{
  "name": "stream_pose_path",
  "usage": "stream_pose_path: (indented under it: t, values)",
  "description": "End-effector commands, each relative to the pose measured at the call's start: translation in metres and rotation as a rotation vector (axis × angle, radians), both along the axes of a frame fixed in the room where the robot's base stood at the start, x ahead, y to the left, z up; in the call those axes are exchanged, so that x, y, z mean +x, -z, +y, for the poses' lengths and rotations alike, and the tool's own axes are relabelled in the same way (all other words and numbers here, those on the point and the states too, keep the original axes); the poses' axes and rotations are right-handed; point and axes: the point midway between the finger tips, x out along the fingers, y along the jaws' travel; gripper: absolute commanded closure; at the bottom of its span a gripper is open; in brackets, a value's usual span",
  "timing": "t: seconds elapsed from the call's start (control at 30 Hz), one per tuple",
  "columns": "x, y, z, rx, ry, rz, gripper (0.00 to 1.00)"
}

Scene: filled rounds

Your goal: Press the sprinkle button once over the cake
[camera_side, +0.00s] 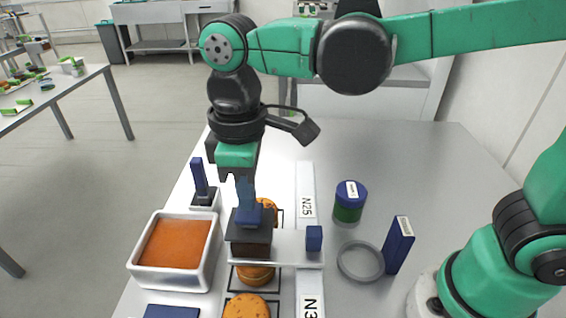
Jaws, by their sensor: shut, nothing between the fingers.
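My gripper (246,203) is shut and empty, pointing straight down. Its fingertips meet the blue button (254,218) on top of a dark brown dispenser box (250,240) in the picture; I cannot tell whether the button is pressed down. The box sits on a white bracket (285,248). A round orange-brown cake (256,274) is below the box, its upper part hidden by the box and bracket. Another round cake (247,308) lies nearer the front edge, and one more (268,206) is partly hidden behind the gripper and box. No sprinkles can be made out.
A white tub (140,268) with orange filling stands left. Behind it is a blue upright handle (199,177) on a dark base. Right of the bracket are a blue-green can (350,202), a grey ring (360,262) and a blue upright block (398,245). The back right table is clear.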

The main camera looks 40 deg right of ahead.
Motion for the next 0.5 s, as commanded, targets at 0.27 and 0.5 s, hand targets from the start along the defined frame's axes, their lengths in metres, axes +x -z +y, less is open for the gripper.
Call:
stream_pose_path:
  t: [0.27,0.5]
  values:
    - [0.000,0.010,0.000,0.000,0.000,0.000,1.00]
    - [0.000,0.018,0.000,0.000,0.000,0.000,1.00]
